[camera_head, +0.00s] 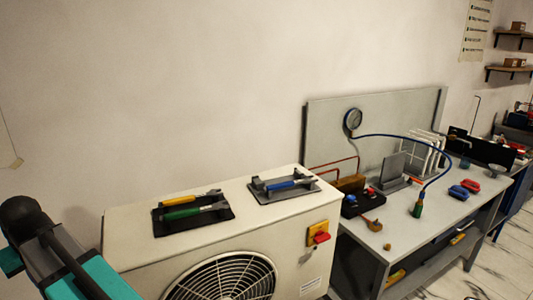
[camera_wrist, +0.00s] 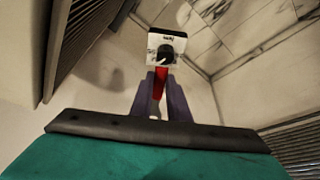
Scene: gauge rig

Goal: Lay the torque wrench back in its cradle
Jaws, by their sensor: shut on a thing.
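In the wrist view my gripper (camera_wrist: 164,97) shows as two dark fingers shut on a narrow red handle (camera_wrist: 160,82). Beyond it, in line with the handle, is a white plate with a black round knob (camera_wrist: 167,47); I cannot tell whether they are joined. The head view does not show my gripper. On the white fan unit's top, a black cradle on the left (camera_head: 224,214) bears a green-gripped tool (camera_head: 181,212). I cannot tell which is the torque wrench's cradle.
The white fan unit (camera_head: 125,240) has a yellow box with a red knob (camera_head: 321,238) on its front. The unit's top is bare around the cradles.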

